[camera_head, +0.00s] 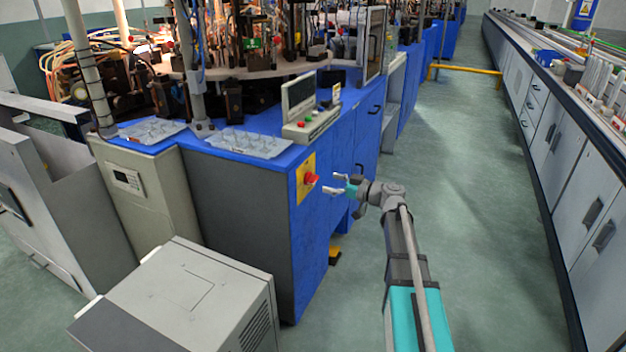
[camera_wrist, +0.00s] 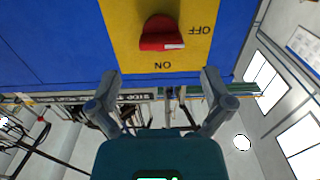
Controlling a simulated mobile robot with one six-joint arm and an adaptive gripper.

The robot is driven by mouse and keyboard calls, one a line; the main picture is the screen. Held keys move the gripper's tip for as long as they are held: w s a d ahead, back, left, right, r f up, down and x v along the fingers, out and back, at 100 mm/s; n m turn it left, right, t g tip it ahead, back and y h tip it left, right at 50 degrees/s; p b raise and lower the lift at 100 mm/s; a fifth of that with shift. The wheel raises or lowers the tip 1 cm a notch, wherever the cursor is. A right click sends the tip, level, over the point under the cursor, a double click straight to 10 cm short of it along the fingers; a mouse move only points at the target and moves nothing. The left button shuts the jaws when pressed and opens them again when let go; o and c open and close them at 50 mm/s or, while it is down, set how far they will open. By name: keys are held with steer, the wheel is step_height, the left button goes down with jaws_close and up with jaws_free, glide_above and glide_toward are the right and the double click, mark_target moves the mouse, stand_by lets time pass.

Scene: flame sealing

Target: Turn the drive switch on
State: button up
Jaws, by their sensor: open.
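The drive switch is a red rotary knob (camera_head: 311,178) on a yellow plate (camera_head: 304,190) on the blue cabinet's side. In the wrist view the red knob (camera_wrist: 160,30) is at the top middle, and the labels OFF and ON appear upside down on the yellow plate (camera_wrist: 122,22). A white mark on the knob lies on its right side, towards OFF. My gripper (camera_head: 331,184) is just right of the knob, open and empty. In the wrist view my gripper (camera_wrist: 160,85) has its fingers spread below the knob, apart from it.
The blue cabinet (camera_head: 335,160) carries a small control console (camera_head: 312,124) and a metal tray (camera_head: 240,143). A grey box (camera_head: 185,300) stands at the front left. The green floor aisle (camera_head: 450,190) on the right is open up to the long workbench (camera_head: 560,130).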

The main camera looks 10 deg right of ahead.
mark_target(317, 179)
steer(key=shift+x, duration=2.8)
steer(key=c, duration=1)
steer(key=shift+a, duration=0.2)
steer(key=shift+c, duration=0.5)
steer(key=shift+d, duration=0.15)
